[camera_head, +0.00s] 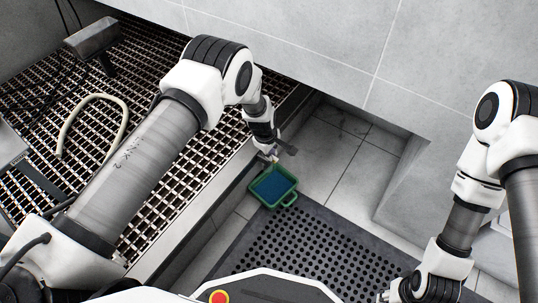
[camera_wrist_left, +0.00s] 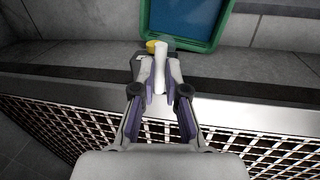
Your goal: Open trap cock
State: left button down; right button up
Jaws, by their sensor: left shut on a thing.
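My left gripper (camera_head: 271,156) reaches down past the edge of the grated platform, just above the green tray. In the left wrist view my left gripper (camera_wrist_left: 160,80) is shut on a small white piece (camera_wrist_left: 160,70), with a yellow part (camera_wrist_left: 152,46) at its far end. This looks like the trap cock and its handle; the fingers hide much of it, and I cannot tell how far it is turned. My right gripper (camera_head: 392,296) is at the bottom right, partly cut off by the picture edge, and its fingers are unclear.
A green tray (camera_head: 289,200) with blue inside stands on the floor below the platform edge, beside a black perforated mat (camera_head: 320,250). The metal grating (camera_head: 150,75) carries a pale hose (camera_head: 66,125) and a grey block-shaped device (camera_head: 92,38). Grey walls stand behind and right.

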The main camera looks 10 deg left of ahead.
pick_arm(q)
jog(key=shift+w+f+n+b, duration=0.1)
jog(key=shift+n+b, duration=0.2)
jog(key=shift+n, duration=0.1)
jog(key=shift+d, duration=0.1)
jog(key=c, duration=1.2)
grip_release()
notch_tip(320, 180, up, 12)
jog(key=s, duration=0.2)
jog(key=shift+a, duration=0.4)
jog(key=shift+s, duration=0.1)
